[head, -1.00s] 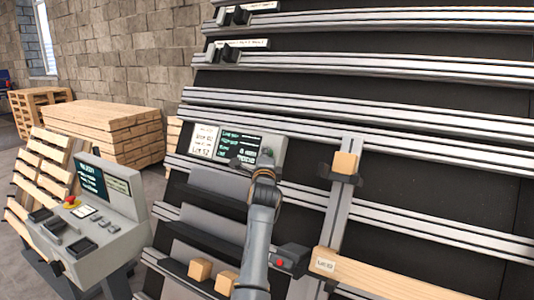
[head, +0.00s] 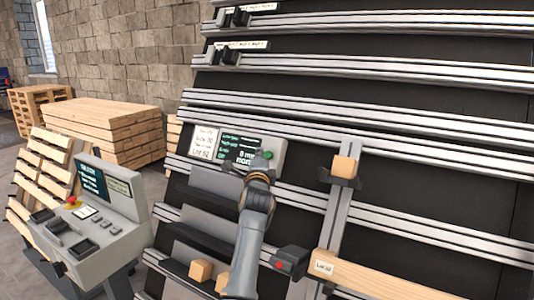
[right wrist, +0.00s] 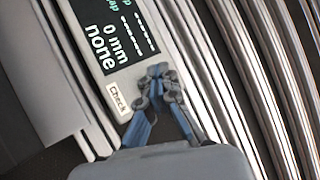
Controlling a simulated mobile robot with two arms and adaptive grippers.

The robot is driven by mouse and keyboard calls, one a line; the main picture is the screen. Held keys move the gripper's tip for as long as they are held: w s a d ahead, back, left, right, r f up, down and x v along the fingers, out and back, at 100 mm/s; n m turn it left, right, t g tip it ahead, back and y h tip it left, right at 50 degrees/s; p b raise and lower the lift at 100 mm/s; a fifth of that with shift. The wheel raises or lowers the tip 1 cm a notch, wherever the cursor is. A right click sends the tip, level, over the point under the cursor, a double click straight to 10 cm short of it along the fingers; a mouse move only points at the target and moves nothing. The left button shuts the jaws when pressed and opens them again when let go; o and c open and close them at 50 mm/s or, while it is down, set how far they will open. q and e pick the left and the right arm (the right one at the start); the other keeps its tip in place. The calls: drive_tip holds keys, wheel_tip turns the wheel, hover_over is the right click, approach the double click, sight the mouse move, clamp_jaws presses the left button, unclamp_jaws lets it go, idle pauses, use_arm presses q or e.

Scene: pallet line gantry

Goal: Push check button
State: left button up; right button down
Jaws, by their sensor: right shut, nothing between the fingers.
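The check station is a grey panel (head: 277,146) on the rails, with a dark screen (head: 239,149) and a green round button (head: 268,155) at its right end. In the right wrist view the screen (right wrist: 105,35) reads "0 mm none", and a "Check" label (right wrist: 117,98) sits below it. My right gripper (head: 260,162) is shut and empty, its fingertips close to the green button. In the right wrist view the gripper (right wrist: 158,72) lies over the panel beside the label and hides the button. Contact cannot be told. My left gripper is not in view.
A control console (head: 105,225) with a red knob stands at left, near stacked pallets (head: 105,130). A wooden beam (head: 380,277) and a block (head: 344,165) in a dark holder are to the right. Blocks (head: 201,270) sit low on the rack.

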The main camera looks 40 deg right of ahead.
drive_tip(key=shift+s+a+r+p, duration=0.2)
drive_tip(key=shift+a+r+p, duration=0.15)
drive_tip(key=shift+a, duration=0.3)
drive_tip(key=shift+s+a+r+p, duration=0.15)
drive_tip(key=shift+a+r+p, duration=0.15)
drive_tip(key=shift+a, duration=0.3)
